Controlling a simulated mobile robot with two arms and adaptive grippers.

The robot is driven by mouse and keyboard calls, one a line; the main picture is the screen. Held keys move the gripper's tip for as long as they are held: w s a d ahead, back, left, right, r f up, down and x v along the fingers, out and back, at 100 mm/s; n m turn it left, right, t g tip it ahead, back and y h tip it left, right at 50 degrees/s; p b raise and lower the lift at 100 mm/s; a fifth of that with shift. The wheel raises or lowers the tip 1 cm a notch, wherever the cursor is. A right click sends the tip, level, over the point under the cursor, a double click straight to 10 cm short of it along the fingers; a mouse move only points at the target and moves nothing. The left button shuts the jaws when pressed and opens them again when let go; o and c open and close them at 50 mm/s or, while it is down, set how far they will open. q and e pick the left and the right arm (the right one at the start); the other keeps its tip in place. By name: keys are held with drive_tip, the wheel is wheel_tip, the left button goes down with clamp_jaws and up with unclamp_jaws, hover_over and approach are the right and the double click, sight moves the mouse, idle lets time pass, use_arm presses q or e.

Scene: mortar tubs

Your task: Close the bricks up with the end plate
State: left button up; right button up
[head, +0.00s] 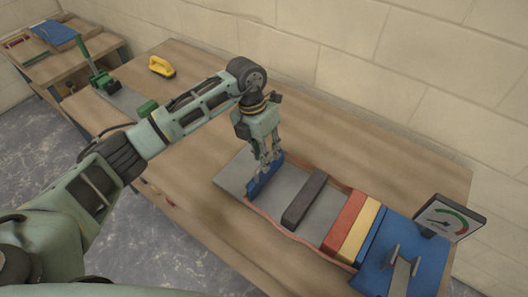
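A blue end plate (262,179) stands upright across the left part of a grey tray (231,176). My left gripper (270,157) reaches down from above, with its fingertips close together at the plate's top edge. It looks shut on the plate, though the fingertips are small in view. To the right, a dark grey brick (304,198) lies across the tray, with bare tray between it and the plate. A gap separates the grey brick from a red brick (343,219). A yellow brick (358,233) sits beside the red one. My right gripper is not in view.
A blue block (376,262) with a metal bracket (402,272) and a gauge (446,218) stands at the tray's right end. A yellow-handled tool (161,67) lies at the back left of the wooden table (330,135). A pale wall runs behind.

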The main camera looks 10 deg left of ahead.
use_arm(q)
drive_tip(key=shift+f, duration=0.3)
clamp_jaws()
idle(0.4)
